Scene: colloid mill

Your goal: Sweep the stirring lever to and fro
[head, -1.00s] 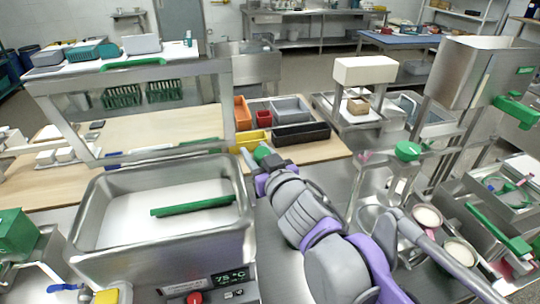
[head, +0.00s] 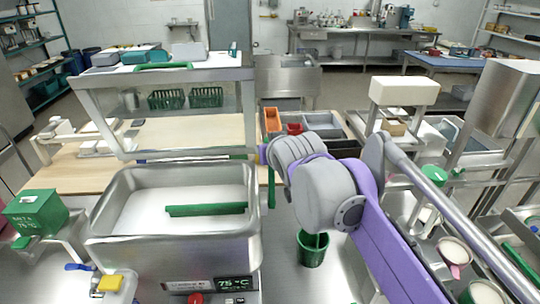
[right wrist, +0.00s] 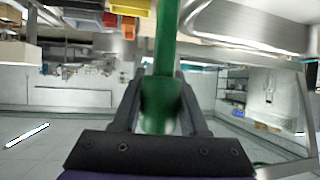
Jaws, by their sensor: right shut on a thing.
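In the right wrist view my right gripper (right wrist: 160,100) is shut on the green stirring lever (right wrist: 165,45), which runs up between the two dark fingers. In the head view my right arm crosses the middle and hides that gripper. A green upright piece (head: 271,188), probably part of the lever, shows beside the arm at the right rim of the steel tank (head: 110,215). A green bar (head: 207,210) lies across inside the tank, over its pale contents. My left gripper is not in view.
A green bucket (head: 312,250) stands under my right arm, right of the tank. A steel shelf (head: 165,77) rises behind the tank. A green box (head: 36,211) is at the left. Steel stands and white-filled cups (head: 455,252) crowd the right.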

